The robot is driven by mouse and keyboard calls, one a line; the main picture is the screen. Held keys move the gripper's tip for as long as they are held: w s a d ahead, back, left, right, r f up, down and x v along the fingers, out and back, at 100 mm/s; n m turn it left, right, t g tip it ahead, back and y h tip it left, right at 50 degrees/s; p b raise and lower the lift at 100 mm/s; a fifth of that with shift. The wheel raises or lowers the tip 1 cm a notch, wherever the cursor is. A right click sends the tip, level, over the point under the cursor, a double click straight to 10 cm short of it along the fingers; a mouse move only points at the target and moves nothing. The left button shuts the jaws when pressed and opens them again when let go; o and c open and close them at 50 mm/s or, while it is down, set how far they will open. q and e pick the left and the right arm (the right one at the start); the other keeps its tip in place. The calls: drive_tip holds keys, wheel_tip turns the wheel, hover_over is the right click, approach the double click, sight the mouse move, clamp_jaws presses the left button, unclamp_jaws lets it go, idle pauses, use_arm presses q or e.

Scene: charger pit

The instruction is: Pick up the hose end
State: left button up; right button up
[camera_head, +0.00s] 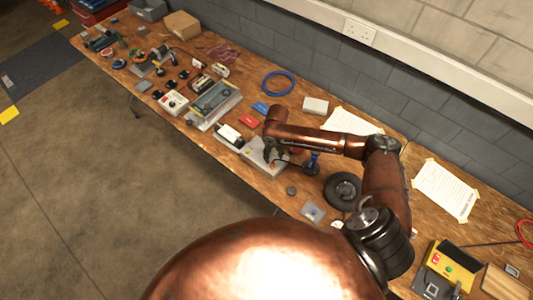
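My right arm comes in from the bottom right, bends at the elbow, and reaches left over the workbench (225,176). My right gripper (269,153) is small and dark, and points down at a light grey box (255,160) on the bench. I cannot tell whether it touches the box or whether its fingers are open or shut. A thin dark cable or hose (291,163) runs from near the gripper to a small blue and black item (313,160) on the right. I cannot make out which end is the hose end. My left gripper is not in view.
A black wheel (343,191) lies right of the box. A blue cable ring (278,83) lies behind. A white adapter (229,133) and a grey device (213,101) stand to the left. Taped paper (446,188) and a yellow-black device (447,262) are at right. A wall borders the back.

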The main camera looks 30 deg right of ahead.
sight(272, 164)
drive_tip(key=shift+w+a+f, duration=0.15)
drive_tip(key=shift+a+f, duration=0.1)
drive_tip(key=shift+f, duration=0.05)
wheel_tip(272, 164, down, 4)
drive_tip(key=shift+r, duration=0.25)
drive_tip(key=shift+f+p, duration=0.4)
drive_tip(key=shift+f, duration=1.35)
drive_tip(key=shift+s, duration=0.2)
drive_tip(key=c, duration=0.6)
clamp_jaws()
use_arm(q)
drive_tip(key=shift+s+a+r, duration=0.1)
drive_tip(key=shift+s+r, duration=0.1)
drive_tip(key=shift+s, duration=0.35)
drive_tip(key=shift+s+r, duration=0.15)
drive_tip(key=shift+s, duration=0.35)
